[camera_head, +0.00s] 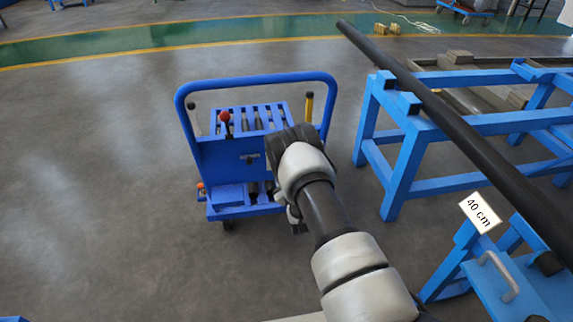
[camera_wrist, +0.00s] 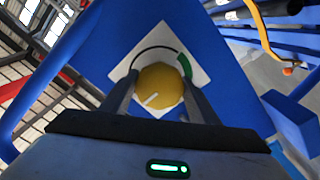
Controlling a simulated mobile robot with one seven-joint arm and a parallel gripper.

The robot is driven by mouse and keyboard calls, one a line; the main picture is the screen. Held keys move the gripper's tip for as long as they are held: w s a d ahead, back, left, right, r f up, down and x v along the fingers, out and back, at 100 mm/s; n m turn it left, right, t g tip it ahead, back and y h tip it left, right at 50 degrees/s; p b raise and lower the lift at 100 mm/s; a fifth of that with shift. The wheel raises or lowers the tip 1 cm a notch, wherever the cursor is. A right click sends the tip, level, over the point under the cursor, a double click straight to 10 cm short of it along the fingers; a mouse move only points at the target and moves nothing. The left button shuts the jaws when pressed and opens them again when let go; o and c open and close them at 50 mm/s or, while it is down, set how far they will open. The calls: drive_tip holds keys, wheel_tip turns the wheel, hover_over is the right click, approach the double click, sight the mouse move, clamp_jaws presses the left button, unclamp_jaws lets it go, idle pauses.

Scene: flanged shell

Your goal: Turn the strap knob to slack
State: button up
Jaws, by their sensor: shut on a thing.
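The strap knob is a round yellow knob (camera_wrist: 160,86) in the wrist view, with a white pointer line toward its lower left. It sits on a white dial plate (camera_wrist: 205,72) with a black arc over the top and a green segment (camera_wrist: 185,65) at the upper right. My gripper (camera_wrist: 159,81) is shut on the knob, one dark finger on each side. In the head view my gripper is at the right side of the blue cart (camera_head: 222,158); the knob is hidden there behind my arm.
A blue stand (camera_head: 405,165) holds a long dark pipe (camera_head: 450,118) at the right, near a "40 cm" sign (camera_head: 480,212). The floor left of the cart is clear.

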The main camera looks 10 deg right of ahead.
drive_tip(key=o, duration=1.1)
drive_tip(key=shift+s, duration=0.15)
drive_tip(key=s+p, duration=0.3)
drive_tip(key=s, duration=1.4)
drive_tip(key=shift+s+p, duration=0.1)
drive_tip(key=shift+p, duration=0.3)
